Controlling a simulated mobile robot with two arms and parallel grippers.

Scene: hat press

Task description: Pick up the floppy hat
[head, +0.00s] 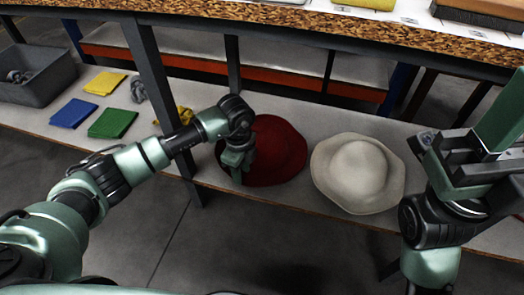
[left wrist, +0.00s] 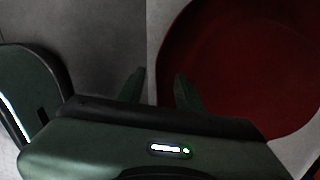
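A dark red floppy hat (head: 280,150) lies on the grey low shelf, and it also shows in the left wrist view (left wrist: 235,65). A cream floppy hat (head: 358,172) lies to its right on the same shelf. My left gripper (head: 236,172) is at the left edge of the red hat and hides part of its brim. In the left wrist view, its two fingers (left wrist: 160,80) stand apart, with the brim's edge running between them; I cannot tell whether they touch it. My right gripper (head: 490,140) is raised at the far right, fingers apart and empty.
Blue (head: 73,113), green (head: 112,123) and yellow (head: 105,83) folded cloths lie on the shelf at left, near a grey bin (head: 35,75). A dark table leg (head: 150,75) stands behind my left arm.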

